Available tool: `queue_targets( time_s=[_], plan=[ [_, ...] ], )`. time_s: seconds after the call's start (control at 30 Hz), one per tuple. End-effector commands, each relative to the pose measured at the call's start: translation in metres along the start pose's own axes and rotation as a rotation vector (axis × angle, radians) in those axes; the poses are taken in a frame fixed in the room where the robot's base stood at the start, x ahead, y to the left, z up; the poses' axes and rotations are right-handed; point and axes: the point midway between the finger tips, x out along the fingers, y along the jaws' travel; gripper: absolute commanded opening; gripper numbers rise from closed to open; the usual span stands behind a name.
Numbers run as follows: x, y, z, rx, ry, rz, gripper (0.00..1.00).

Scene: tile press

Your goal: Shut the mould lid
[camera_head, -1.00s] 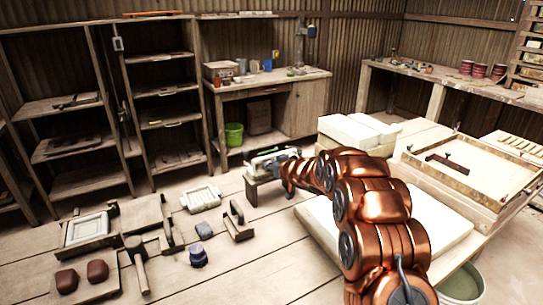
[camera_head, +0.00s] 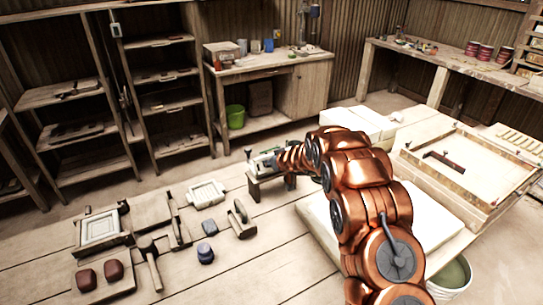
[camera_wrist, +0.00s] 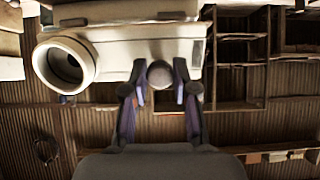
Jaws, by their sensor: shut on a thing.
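The mould (camera_head: 262,163), a small pale and dark block, sits on a low wooden stand (camera_head: 255,189) at the bench's back edge in the head view. My gripper's end is beside its right side there, largely hidden by my copper arm. In the wrist view, my gripper (camera_wrist: 160,84) has its two fingers on either side of a round grey knob (camera_wrist: 160,74), shut on it. The knob sits in front of a pale block (camera_wrist: 140,48) with an open round end (camera_wrist: 64,64) at left. I cannot tell from these views how far the lid stands open.
Left on the bench lie a framed tile mould (camera_head: 100,229), a mallet (camera_head: 150,262), two red-brown lumps (camera_head: 113,270) and a pale tray (camera_head: 206,194). White slabs (camera_head: 346,121) and a wooden-framed box (camera_head: 470,160) stand to the right. Shelves and a side table are behind.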

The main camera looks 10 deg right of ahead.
Motion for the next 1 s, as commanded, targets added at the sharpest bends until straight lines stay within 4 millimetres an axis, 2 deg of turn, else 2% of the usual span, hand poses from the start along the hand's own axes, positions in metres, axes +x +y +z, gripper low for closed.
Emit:
queue_targets(
  time_s=[0.9,0.93,1.0],
  plan=[
    [-0.0007,-0.0046,-0.0006,-0.001,-0.063,-0.002,0.0],
    [-0.0007,-0.0045,-0.0006,-0.001,-0.063,-0.002,0.29],
    [-0.0008,-0.0044,-0.0007,-0.001,-0.063,-0.002,0.36]
  ],
)
